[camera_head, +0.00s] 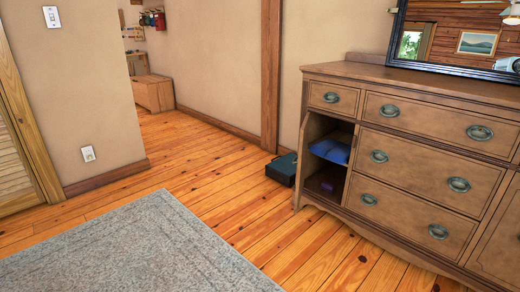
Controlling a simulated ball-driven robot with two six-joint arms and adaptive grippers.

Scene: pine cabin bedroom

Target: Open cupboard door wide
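A brown wooden dresser (410,150) stands against the wall at the right. The cupboard at its left end, under a small top drawer (332,97), stands open, and I see into it. Its door (304,140) appears as a narrow strip along the left side of the opening, seen almost edge-on; I cannot tell its exact angle. A blue folded item (331,151) lies on the upper level inside, and a small purple item (327,186) lies below it. Neither of my grippers is in view.
A dark green box (282,168) stands on the floor just left of the dresser. A grey rug (130,250) covers the front left floor. Bare planks (260,215) lie clear before the cupboard. A dark-framed mirror (455,40) stands on the dresser.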

